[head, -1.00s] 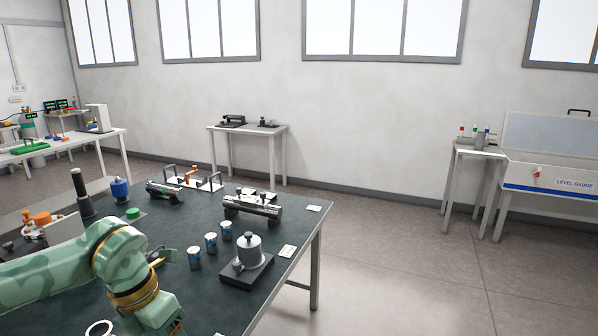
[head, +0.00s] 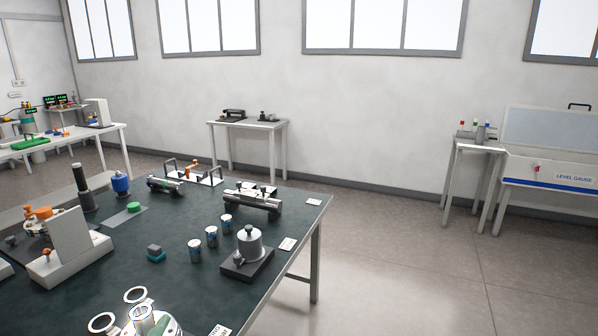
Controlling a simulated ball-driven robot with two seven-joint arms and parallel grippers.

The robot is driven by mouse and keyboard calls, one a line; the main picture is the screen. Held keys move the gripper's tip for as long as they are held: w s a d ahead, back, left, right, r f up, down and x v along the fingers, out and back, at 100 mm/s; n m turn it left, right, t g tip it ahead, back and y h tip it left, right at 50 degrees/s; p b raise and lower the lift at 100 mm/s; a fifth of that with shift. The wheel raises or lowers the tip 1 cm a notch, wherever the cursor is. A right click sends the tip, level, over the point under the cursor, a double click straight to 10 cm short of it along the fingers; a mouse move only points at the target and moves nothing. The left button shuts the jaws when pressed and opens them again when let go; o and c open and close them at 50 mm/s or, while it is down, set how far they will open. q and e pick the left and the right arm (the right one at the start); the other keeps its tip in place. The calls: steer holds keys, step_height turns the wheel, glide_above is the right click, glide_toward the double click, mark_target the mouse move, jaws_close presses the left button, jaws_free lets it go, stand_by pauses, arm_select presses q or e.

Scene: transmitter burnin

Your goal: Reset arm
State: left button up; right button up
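The task names no object other than the arm. Neither of my arms shows in the head view now, and both grippers are out of view. The dark-topped table (head: 180,285) that an arm reached over is in view at the lower left, with its things standing on it. What my grippers hold, if anything, cannot be seen.
On the table stand a grey pot-shaped device on a dark base (head: 249,246), several small cans (head: 211,237), a small teal block (head: 155,253), a white stand (head: 72,245) and a cylindrical instrument (head: 252,201). Open floor (head: 400,270) lies to the right, before a level gauge bench (head: 548,177).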

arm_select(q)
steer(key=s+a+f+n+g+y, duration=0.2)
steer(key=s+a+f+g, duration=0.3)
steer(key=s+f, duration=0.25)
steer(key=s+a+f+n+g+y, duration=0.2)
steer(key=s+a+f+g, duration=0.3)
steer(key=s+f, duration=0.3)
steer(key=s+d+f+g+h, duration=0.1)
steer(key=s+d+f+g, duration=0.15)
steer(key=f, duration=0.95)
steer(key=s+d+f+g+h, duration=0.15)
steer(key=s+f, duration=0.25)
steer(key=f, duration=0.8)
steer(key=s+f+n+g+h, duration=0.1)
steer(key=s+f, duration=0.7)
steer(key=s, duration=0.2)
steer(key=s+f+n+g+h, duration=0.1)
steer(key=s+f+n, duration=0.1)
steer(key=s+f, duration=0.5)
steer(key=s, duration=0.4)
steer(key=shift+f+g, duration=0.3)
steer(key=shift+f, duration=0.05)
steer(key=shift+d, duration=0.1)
